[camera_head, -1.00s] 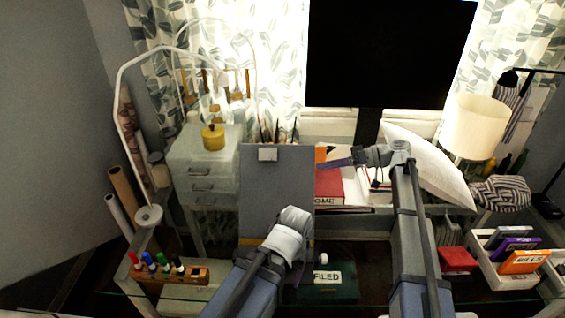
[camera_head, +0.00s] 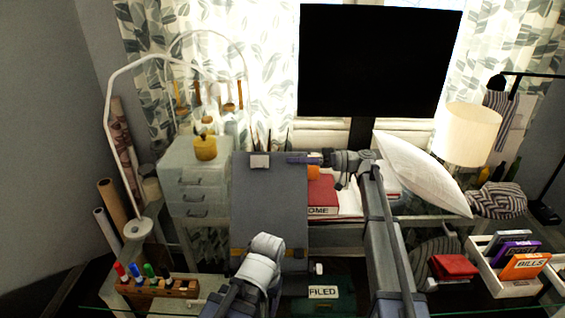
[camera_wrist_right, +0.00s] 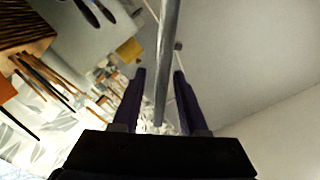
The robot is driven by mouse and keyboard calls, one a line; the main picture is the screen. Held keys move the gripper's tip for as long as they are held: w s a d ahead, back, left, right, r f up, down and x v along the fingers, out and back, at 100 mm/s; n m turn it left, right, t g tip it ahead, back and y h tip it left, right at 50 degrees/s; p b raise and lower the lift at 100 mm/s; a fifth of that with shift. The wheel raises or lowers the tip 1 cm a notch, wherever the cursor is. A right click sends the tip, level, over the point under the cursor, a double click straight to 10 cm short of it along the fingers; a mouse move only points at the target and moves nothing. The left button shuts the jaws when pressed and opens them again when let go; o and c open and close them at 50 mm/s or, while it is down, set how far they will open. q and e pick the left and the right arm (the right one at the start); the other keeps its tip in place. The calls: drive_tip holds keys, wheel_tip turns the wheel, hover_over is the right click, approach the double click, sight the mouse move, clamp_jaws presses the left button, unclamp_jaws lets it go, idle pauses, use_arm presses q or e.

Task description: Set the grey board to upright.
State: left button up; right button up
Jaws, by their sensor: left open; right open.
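The grey board (camera_head: 268,205) stands in the middle of the head view, leaning, with a light clip (camera_head: 260,161) at its top edge. My right gripper (camera_head: 300,159) is open at the board's upper right corner, its fingers overlapping that edge. In the right wrist view, a grey edge (camera_wrist_right: 167,60), apparently the board's, runs between the two open fingers (camera_wrist_right: 160,82); I cannot tell whether they touch it. My left gripper (camera_head: 262,250) is in front of the board's lower part, and its fingertips are mostly hidden by its wrist.
A drawer cabinet (camera_head: 194,192) with a yellow pot (camera_head: 205,147) stands left of the board. A pen holder (camera_head: 155,285) is at the lower left. A red box (camera_head: 322,195) and white pillow (camera_head: 422,174) lie to the right. A green FILED box (camera_head: 320,305) is below.

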sight(283, 159)
drive_tip(key=shift+a, duration=1.95)
clamp_jaws()
